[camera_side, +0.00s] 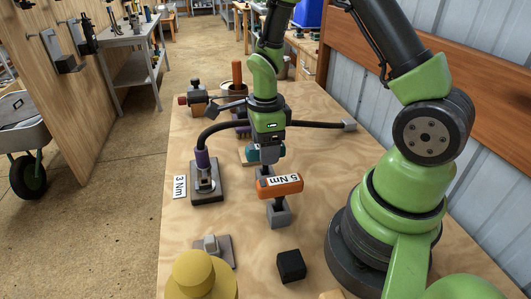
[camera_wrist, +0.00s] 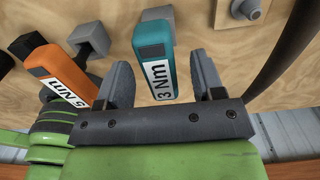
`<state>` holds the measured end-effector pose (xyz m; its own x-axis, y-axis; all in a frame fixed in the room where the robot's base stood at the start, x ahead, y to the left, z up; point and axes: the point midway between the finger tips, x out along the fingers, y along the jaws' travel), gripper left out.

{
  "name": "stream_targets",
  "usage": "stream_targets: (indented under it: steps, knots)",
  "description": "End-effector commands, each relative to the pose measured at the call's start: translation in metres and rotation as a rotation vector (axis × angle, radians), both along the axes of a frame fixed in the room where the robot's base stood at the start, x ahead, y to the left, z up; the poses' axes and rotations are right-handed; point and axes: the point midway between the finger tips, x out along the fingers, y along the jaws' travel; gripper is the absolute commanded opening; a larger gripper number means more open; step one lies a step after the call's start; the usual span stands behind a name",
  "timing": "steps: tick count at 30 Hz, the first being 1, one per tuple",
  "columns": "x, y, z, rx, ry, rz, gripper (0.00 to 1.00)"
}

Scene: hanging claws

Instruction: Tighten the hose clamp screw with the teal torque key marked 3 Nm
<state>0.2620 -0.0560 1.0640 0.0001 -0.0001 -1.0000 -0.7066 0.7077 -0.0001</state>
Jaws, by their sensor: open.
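The teal torque key (camera_wrist: 155,50) carries a white 3 Nm label and lies between the two fingers of my gripper (camera_wrist: 162,72) in the wrist view. The fingers are apart, with a visible gap on each side of the key. In the side view my gripper (camera_side: 266,147) hangs over the teal key (camera_side: 270,154), hiding most of it. The hose clamp (camera_side: 205,180) stands on a dark plate left of my gripper, at the end of a purple-cuffed black hose (camera_side: 215,131). A white 3 Nm card (camera_side: 180,187) lies beside the plate. The clamp screw is too small to make out.
An orange 5 Nm key (camera_side: 279,186) stands on a grey holder close in front of my gripper. A plate with a grey block (camera_side: 211,246), a black cube (camera_side: 291,266) and a yellow round object (camera_side: 198,274) are nearer the camera. Other fittings (camera_side: 195,97) stand at the back.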

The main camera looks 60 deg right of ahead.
Motion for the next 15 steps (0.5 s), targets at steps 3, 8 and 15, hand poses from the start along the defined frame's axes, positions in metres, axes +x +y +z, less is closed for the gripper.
stream_targets:
  steps: [3, 8, 15]
  knots:
    - [-0.001, 0.0, -0.016, 0.001, 0.004, 0.0, 0.62]
    - [0.0, 0.0, -0.024, 0.001, 0.001, 0.0, 0.62]
    - [0.0, 0.0, -0.023, 0.0, 0.0, 0.0, 0.48]
